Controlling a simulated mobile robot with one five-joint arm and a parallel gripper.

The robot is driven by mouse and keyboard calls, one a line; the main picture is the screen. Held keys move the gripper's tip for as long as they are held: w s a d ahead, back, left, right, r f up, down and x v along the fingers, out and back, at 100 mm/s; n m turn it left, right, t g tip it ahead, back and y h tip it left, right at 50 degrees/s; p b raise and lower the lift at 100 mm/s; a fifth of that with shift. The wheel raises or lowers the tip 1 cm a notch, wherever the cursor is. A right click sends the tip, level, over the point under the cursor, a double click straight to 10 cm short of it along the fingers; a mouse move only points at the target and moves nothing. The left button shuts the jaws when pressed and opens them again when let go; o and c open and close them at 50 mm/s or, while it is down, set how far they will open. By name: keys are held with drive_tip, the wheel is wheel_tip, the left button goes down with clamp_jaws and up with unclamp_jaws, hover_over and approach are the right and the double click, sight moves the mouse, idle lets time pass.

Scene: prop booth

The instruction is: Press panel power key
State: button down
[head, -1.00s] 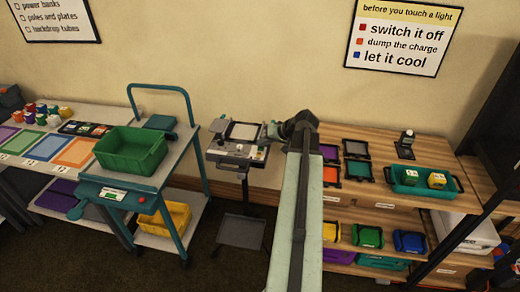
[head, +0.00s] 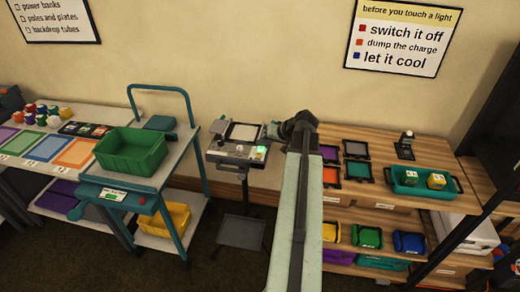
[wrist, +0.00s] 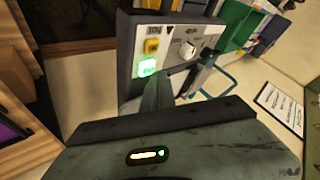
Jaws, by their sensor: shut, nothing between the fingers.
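The control panel (head: 228,150) is a grey box on a stand against the wall, with a pale plate on top. Its front face shows in the wrist view (wrist: 172,45). A key on it glows green (wrist: 148,68), and the glow also shows in the head view (head: 261,152). A yellow key (wrist: 152,46) sits above it, unlit, and a round knob (wrist: 188,50) sits to the right. My gripper (wrist: 165,90) is shut and empty, its tip close below the green key. I cannot tell whether it touches the key.
A wooden shelf unit (head: 375,210) with frames and a teal tray (head: 424,190) stands on the right. A cart with a green bin (head: 130,150) stands on the left. Some floor shows below the panel's stand.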

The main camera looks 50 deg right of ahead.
sight(262, 149)
wheel_tip(262, 149, up, 6)
drive_tip(key=p, duration=0.5)
drive_tip(key=shift+p, duration=0.35)
drive_tip(key=shift+w, duration=0.1)
idle(1.3)
